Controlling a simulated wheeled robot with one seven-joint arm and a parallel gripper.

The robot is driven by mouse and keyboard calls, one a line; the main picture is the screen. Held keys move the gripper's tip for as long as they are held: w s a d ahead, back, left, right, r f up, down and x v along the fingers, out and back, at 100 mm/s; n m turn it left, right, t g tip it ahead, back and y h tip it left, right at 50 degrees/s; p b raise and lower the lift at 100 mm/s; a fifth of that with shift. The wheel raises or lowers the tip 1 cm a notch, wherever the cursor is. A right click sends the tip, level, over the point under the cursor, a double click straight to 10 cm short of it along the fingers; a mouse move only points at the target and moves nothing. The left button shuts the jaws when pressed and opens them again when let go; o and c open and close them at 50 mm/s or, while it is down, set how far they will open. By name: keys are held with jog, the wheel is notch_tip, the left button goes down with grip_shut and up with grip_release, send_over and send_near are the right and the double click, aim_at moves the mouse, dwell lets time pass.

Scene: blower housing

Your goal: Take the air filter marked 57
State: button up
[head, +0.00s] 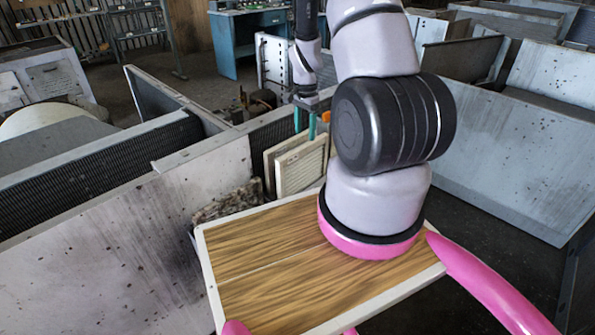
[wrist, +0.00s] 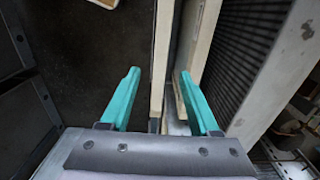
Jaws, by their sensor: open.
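Two cream, flat panels that look like the air filters stand upright side by side in the head view, a front one (head: 303,165) and one behind it (head: 272,155). No number is readable on either. My gripper (head: 305,118) is above their top edges with its two teal fingers apart and pointing down. In the wrist view my gripper (wrist: 157,75) is open, and the edge of one panel (wrist: 162,50) runs between the fingers. A second panel (wrist: 198,45) lies close by the right finger. I cannot tell whether it touches.
A dark ribbed panel (wrist: 240,55) stands right of the filters in the wrist view. Grey metal walls (head: 125,235) enclose the left side, and more metal panels (head: 530,145) stand at the right. A brown, mottled block (head: 225,202) sits beside the filters. Dark floor is open left in the wrist view.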

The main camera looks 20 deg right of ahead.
aim_at(304, 156)
notch_tip(304, 156, down, 11)
jog(key=shift+a+r, duration=0.15)
jog(key=shift+r, duration=0.05)
dwell(0.3)
grip_shut()
dwell(1.4)
